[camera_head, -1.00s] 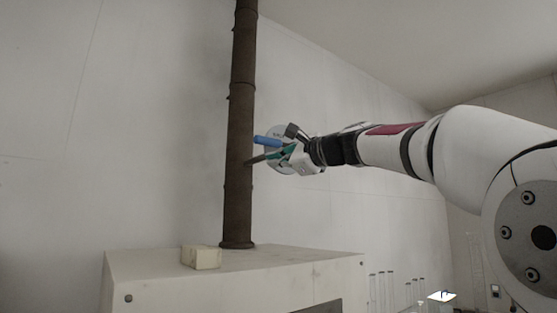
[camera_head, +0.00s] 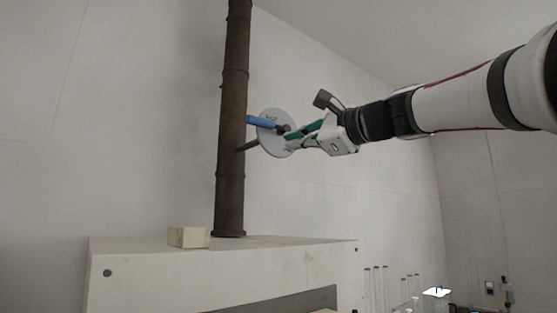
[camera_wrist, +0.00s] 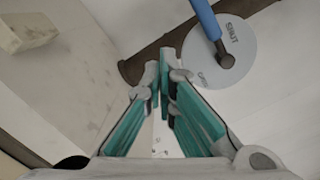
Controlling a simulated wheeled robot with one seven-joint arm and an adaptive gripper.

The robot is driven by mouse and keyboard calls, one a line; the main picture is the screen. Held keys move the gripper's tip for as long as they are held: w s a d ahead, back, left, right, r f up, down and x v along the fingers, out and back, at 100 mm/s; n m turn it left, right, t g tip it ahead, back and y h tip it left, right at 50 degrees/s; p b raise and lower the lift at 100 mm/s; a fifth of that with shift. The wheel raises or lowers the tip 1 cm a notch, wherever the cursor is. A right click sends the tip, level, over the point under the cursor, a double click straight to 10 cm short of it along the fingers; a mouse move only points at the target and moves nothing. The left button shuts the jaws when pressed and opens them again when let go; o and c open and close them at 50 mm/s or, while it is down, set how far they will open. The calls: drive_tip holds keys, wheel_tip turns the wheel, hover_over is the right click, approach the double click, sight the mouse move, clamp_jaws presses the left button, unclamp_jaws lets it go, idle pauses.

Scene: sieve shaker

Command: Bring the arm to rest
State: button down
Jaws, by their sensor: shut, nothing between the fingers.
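My gripper (camera_head: 292,132) is at the end of my arm, which comes in from the right in the head view. Its green-padded fingers are shut and empty in the wrist view (camera_wrist: 160,75). Just left of it in the head view is a round grey disc (camera_head: 272,146) with a blue-handled lever (camera_head: 262,121) on a brown vertical pipe (camera_head: 232,110). In the wrist view the disc (camera_wrist: 220,55) carries lettering, part of it reading "SHUT", and the blue handle (camera_wrist: 205,18) points up. The fingertips appear apart from the handle.
The pipe rises from a large white cabinet (camera_head: 130,265). A small cream block (camera_head: 188,237) lies on its top, left of the pipe. Glassware (camera_head: 375,285) stands low at the right. The space above my arm is clear.

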drive_tip(key=shift+s, duration=0.1)
idle(0.5)
drive_tip(key=s+d+f+n+g+h, duration=0.3)
drive_tip(key=s+f, duration=0.6)
drive_tip(key=f, duration=0.6)
drive_tip(key=s+d+f+n+g+h, duration=0.3)
drive_tip(key=s+f+n, duration=0.5)
drive_tip(key=f, duration=0.8)
drive_tip(key=s+d+f+n+g+h, duration=0.3)
drive_tip(key=s+d+f+n+h, duration=0.2)
drive_tip(key=s+f, duration=0.7)
wheel_tip(320, 180, down, 4)
drive_tip(key=shift+r+n, duration=0.1)
drive_tip(key=shift+n, duration=0.3)
drive_tip(key=shift+d, duration=0.1)
